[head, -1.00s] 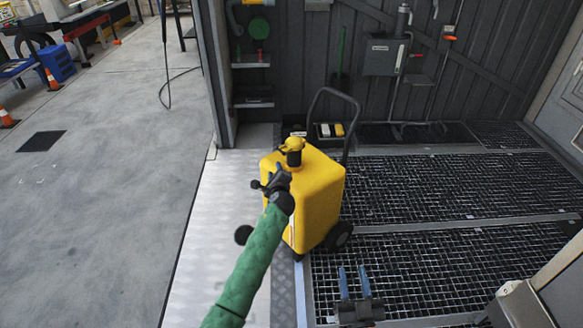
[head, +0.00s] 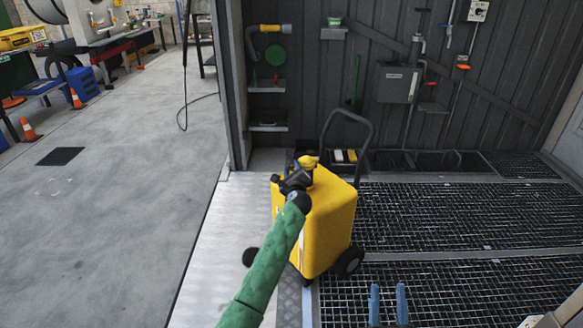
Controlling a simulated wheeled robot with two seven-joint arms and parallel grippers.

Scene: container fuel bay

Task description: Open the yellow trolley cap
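The yellow trolley (head: 330,225) stands upright on two wheels at the edge of the grating, with a dark looped handle (head: 349,125) behind it. Its yellow cap (head: 308,162) sits on top at the neck. My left gripper (head: 296,180), dark, at the end of my green arm, is right at the cap's near left side. It overlaps the neck in the picture, so I cannot tell whether it touches the cap or how its fingers stand. My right gripper (head: 388,303) has two blue fingers apart with nothing between them, low in front of the trolley.
A metal plate strip (head: 215,245) runs left of the trolley, and open grating (head: 430,220) lies to its right. A dark wall with shelves (head: 268,126) and a grey box (head: 398,84) stands behind. The concrete floor at left is mostly clear.

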